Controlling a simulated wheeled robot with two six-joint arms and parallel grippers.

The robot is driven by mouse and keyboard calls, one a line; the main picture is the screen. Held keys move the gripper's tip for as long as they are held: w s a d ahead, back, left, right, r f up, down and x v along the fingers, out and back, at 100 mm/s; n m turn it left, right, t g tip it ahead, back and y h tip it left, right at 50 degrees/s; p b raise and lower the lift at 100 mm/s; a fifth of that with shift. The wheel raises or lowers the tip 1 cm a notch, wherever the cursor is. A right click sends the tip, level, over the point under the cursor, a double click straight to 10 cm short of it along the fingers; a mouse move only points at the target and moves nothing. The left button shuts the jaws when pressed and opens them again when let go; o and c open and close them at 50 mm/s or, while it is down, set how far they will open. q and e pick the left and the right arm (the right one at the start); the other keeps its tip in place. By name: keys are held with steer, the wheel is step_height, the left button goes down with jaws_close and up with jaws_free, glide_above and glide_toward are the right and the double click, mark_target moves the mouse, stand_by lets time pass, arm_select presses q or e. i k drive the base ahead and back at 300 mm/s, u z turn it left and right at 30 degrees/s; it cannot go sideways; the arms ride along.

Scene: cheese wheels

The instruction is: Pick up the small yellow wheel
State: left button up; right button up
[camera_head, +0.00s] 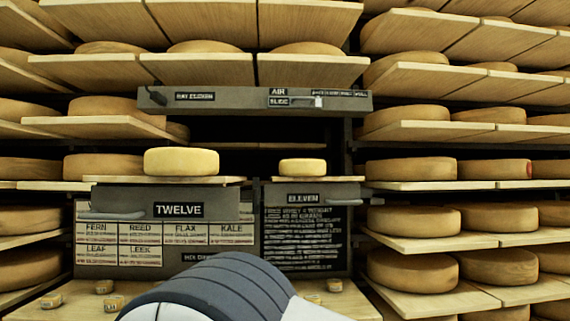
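The small yellow wheel (302,167) sits flat on a pale board (318,179) above the drawer front labelled ELEVEN (303,197). A larger yellow wheel (181,161) sits to its left on another board, above the drawer front labelled TWELVE (178,210). Nothing touches or covers the small wheel in this view. Neither of my grippers is in view. A grey and white rounded part of my own arm fills the bottom middle and hides part of the lower bench.
A grey panel (255,102) juts out above both yellow wheels. Shelves with several brown wheels (411,169) stand on both sides. Several small labelled pieces (113,303) lie on the lower wooden bench (60,285). A dark written board (304,238) hangs below the small wheel.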

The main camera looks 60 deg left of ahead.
mark_target(158, 162)
steer(key=z, duration=0.45)
steer(key=k, duration=0.9)
steer(key=u, duration=0.75)
